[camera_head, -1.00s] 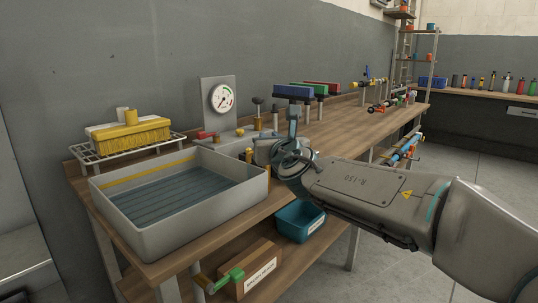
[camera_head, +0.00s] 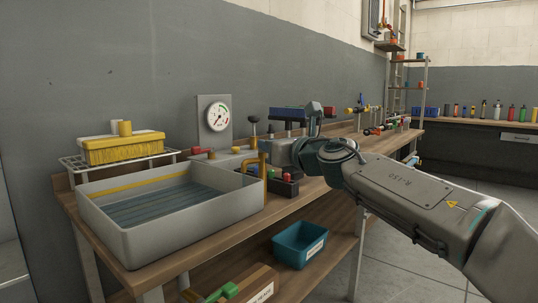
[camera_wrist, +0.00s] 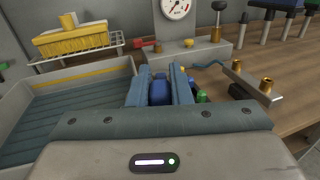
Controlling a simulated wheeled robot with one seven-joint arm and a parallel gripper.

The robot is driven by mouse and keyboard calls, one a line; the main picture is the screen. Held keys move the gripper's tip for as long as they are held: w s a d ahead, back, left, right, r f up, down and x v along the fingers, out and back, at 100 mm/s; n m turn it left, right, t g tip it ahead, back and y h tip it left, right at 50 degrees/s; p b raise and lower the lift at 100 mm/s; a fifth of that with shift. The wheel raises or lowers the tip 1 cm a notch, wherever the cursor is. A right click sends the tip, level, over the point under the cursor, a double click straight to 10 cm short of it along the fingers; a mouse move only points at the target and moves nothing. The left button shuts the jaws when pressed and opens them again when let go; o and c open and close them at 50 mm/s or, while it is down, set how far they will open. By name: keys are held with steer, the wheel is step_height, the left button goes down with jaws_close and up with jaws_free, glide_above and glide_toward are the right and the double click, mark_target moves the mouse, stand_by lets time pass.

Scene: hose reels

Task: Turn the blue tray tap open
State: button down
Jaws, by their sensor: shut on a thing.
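The grey tray (camera_head: 150,235) with a yellow stripe and a ribbed blue-grey floor stands on the bench at the left. A brass pipe (camera_head: 263,170) rises at its right rim in the head view. My gripper (camera_head: 272,152) is beside this pipe, at the tray's right end. In the wrist view my gripper (camera_wrist: 160,76) has its two fingers close on either side of a blue part (camera_wrist: 160,92), which looks like the tap handle. It is shut on this part. The fingers hide the part's sides, and I cannot tell its turn angle. The tray (camera_wrist: 85,72) also shows at the left there.
A pressure gauge (camera_head: 217,115) stands behind, with a red lever (camera_head: 202,151) at its base. A yellow brush (camera_head: 122,148) lies on a wire rack at the back left. A teal bin (camera_head: 300,244) sits on the lower shelf.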

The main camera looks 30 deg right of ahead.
steer(key=shift+d+n+y, duration=0.3)
steer(key=shift+n+y, duration=0.4)
steer(key=shift+y, duration=0.4)
steer(key=c, duration=1.3)
jaws_free()
steer(key=shift+s+r, duration=0.15)
